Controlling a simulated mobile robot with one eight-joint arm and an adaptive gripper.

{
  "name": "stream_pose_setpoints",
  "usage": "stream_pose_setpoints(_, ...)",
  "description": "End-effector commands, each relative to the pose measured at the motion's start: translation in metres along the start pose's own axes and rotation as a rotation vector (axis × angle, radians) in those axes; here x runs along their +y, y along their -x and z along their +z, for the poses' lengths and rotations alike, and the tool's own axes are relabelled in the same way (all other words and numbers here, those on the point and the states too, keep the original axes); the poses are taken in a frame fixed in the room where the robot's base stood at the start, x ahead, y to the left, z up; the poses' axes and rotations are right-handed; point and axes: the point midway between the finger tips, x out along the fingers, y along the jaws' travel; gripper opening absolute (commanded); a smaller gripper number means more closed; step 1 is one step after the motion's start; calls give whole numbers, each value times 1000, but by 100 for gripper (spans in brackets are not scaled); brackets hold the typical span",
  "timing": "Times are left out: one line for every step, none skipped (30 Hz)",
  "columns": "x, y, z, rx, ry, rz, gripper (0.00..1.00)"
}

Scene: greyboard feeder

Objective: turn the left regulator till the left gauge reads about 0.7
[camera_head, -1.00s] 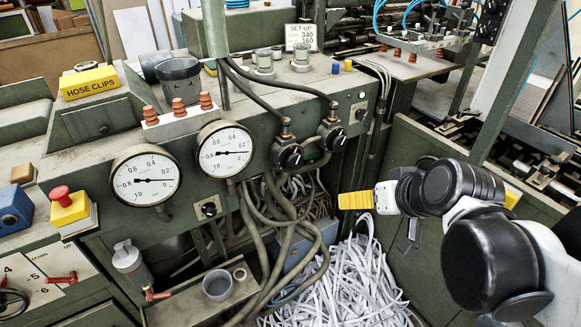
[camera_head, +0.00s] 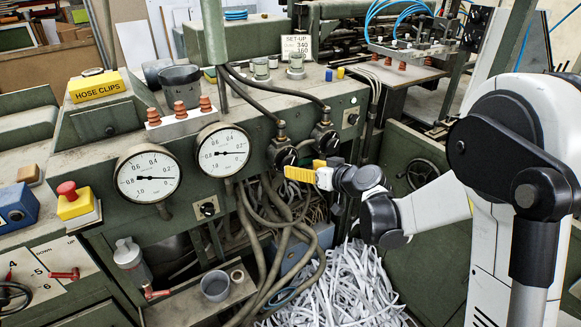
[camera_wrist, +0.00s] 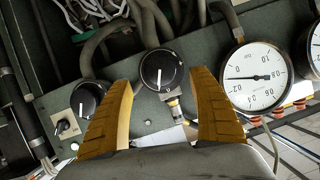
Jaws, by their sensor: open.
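The left regulator (camera_head: 284,154) is a black round knob on the green panel. In the wrist view it (camera_wrist: 164,70) shows between my fingertips, its white mark nearly upright. My gripper (camera_head: 298,173) has yellow fingers, open and empty, just in front of and below this knob. In the wrist view the fingers (camera_wrist: 165,98) stand to either side of it; I see no contact. The left gauge (camera_head: 148,174) is a round white dial with a nearly horizontal needle; its exact reading is too small to tell. It is cut off at the wrist view's right edge.
The right regulator (camera_head: 327,138) and right gauge (camera_head: 223,151) are close by. Dark hoses (camera_head: 283,235) hang below the knobs, above shredded paper (camera_head: 345,285). A small switch (camera_head: 208,209) sits under the right gauge. A yellow-and-red button box (camera_head: 72,203) stands left.

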Motion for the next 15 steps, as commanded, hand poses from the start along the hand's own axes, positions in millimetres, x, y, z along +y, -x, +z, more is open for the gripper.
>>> stream_pose_setpoints(0, -13, 3, -1, 2, -2, 71)
stream_pose_setpoints(0, -19, 3, -1, 2, -2, 71)
stream_pose_setpoints(0, -27, 3, -1, 2, -1, 71)
stream_pose_setpoints(0, -33, 3, -1, 1, -1, 71)
stream_pose_setpoints(0, -38, 2, -1, 1, -2, 71)
stream_pose_setpoints(-1, -45, 2, -1, 1, -2, 71)
stream_pose_setpoints(0, -50, 2, -1, 1, -1, 71)
stream_pose_setpoints(0, -54, 2, -1, 2, -1, 71)
stream_pose_setpoints(0, -58, 2, -1, 1, 0, 71)
stream_pose_setpoints(0, -61, 2, -1, 1, 0, 71)
stream_pose_setpoints(0, -64, 1, -1, 1, 1, 71)
stream_pose_setpoints(0, -67, 1, -1, 0, 0, 71)
stream_pose_setpoints(0, -68, 1, -1, 0, 0, 71)
stream_pose_setpoints(0, -69, 1, -1, 0, 0, 71)
stream_pose_setpoints(0, -70, 0, -1, 0, 0, 71)
